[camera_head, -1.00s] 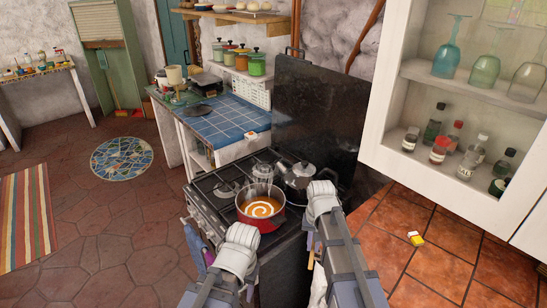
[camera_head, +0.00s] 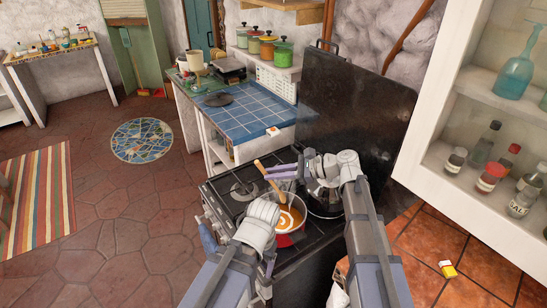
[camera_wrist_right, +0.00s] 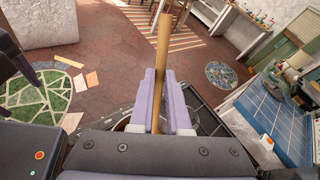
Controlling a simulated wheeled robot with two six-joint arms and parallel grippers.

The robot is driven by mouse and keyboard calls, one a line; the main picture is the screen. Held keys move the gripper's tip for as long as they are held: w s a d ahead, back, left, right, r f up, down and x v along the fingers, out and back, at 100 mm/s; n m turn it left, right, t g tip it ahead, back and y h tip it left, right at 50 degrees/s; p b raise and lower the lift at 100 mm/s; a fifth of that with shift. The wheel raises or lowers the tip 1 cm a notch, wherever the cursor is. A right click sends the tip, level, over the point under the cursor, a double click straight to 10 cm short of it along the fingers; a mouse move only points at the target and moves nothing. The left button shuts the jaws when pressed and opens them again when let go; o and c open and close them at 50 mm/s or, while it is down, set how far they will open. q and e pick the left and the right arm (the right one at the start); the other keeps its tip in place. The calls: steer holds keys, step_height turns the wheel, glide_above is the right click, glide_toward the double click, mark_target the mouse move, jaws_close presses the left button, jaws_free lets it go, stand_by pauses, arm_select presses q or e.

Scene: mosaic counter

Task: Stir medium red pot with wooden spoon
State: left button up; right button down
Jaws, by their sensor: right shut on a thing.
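The wooden spoon (camera_head: 273,182) is in my right gripper (camera_head: 284,172), whose purple fingers are shut on its handle. The spoon slants down into the red pot (camera_head: 284,241), and its lower end is hidden in or behind the orange soup (camera_head: 291,217) with a white swirl. In the right wrist view the spoon's handle (camera_wrist_right: 163,45) rises between the two purple fingers (camera_wrist_right: 161,100). The pot sits on the black stove, partly covered by my left wrist. My left gripper (camera_head: 269,264) hangs low beside the pot's front, its fingers mostly hidden.
A dark lidded pot (camera_head: 325,203) stands on the stove (camera_head: 222,198) behind my right wrist. The raised black stove cover (camera_head: 355,110) is behind it. A blue tiled counter (camera_head: 238,115) lies beyond the stove, and a white cabinet (camera_head: 450,125) is at the right.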

arm_select(q)
steer(key=shift+w+r, duration=0.1)
steer(key=shift+w, duration=0.2)
arm_select(e)
steer(key=shift+w+a+r+t, duration=0.25)
steer(key=shift+w+r, duration=0.25)
steer(key=shift+r, duration=0.25)
steer(key=shift+s+a+f+b, duration=1.35)
steer(key=shift+a+f+b, duration=0.35)
steer(key=shift+f+b, duration=0.95)
arm_select(q)
step_height(320, 180, down, 15)
steer(key=b, duration=0.9)
steer(key=shift+r, duration=0.15)
arm_select(e)
steer(key=w+d+f, duration=0.2)
steer(key=d+f, duration=0.1)
steer(key=f, duration=0.6)
steer(key=shift+w+d+f+y, duration=0.2)
steer(key=shift+w+d+y, duration=0.05)
steer(key=shift+w+y, duration=0.1)
steer(key=shift+s+a, duration=0.1)
